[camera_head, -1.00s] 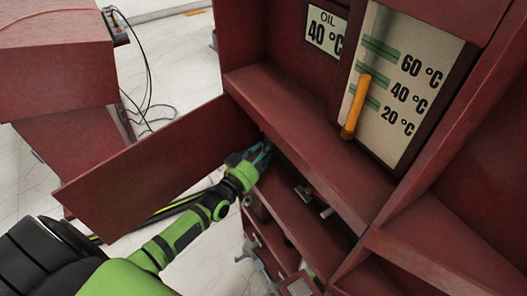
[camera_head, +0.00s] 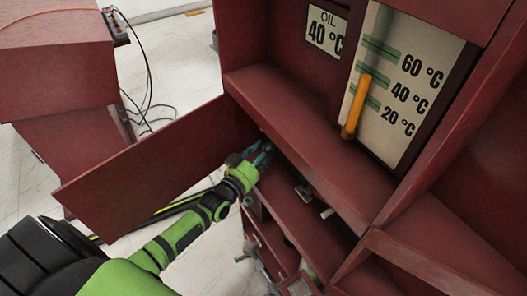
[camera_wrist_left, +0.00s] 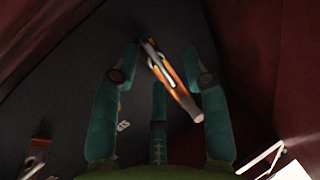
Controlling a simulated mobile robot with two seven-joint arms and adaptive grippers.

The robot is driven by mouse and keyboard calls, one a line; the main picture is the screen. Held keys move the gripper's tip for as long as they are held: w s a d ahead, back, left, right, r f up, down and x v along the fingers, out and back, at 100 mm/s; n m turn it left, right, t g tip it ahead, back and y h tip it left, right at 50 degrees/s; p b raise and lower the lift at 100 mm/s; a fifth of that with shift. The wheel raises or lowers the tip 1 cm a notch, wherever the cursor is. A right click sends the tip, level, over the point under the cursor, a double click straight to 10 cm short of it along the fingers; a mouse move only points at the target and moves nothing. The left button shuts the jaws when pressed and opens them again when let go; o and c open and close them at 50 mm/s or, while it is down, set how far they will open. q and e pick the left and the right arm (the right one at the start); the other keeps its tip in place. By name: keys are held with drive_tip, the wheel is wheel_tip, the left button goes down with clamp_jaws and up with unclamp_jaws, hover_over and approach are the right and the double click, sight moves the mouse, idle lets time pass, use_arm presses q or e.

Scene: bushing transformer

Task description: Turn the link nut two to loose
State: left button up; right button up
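My left gripper (camera_head: 262,152) reaches in from the left, beneath the red ledge. In the left wrist view its teal fingers (camera_wrist_left: 160,80) are spread apart. A copper-coloured bar or link with a light stud (camera_wrist_left: 172,82) lies between the fingers, with gaps on both sides, so it does not look gripped. A second copper-coloured fitting (camera_wrist_left: 36,155) shows at the lower left of the wrist view. In the head view, small fittings (camera_head: 304,193) stick out right of the gripper. I cannot tell which one is link nut two. My right gripper is not in view.
The red ledge (camera_head: 300,150) overhangs the recess. A gauge with a yellow pointer (camera_head: 356,106) and an oil label (camera_head: 325,30) are above. Black cables (camera_head: 148,95) lie on the floor behind.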

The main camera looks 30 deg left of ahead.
use_arm(q)
drive_tip(key=shift+s+f, duration=0.1)
drive_tip(key=shift+s, duration=0.3)
drive_tip(key=s+a, duration=0.1)
drive_tip(key=s, duration=1)
drive_tip(key=shift+a, duration=0.35)
drive_tip(key=shift+n, duration=0.3)
drive_tip(key=shift+w+d+b, duration=0.15)
drive_tip(key=shift+w+d, duration=0.15)
drive_tip(key=shift+w, duration=1.65)
drive_tip(key=shift+w+d+b, duration=0.2)
drive_tip(key=shift+w+d, duration=0.1)
drive_tip(key=shift+w, duration=1.65)
drive_tip(key=shift+w+d+b, duration=0.15)
drive_tip(key=shift+w+d, duration=0.15)
drive_tip(key=shift+w, duration=1.65)
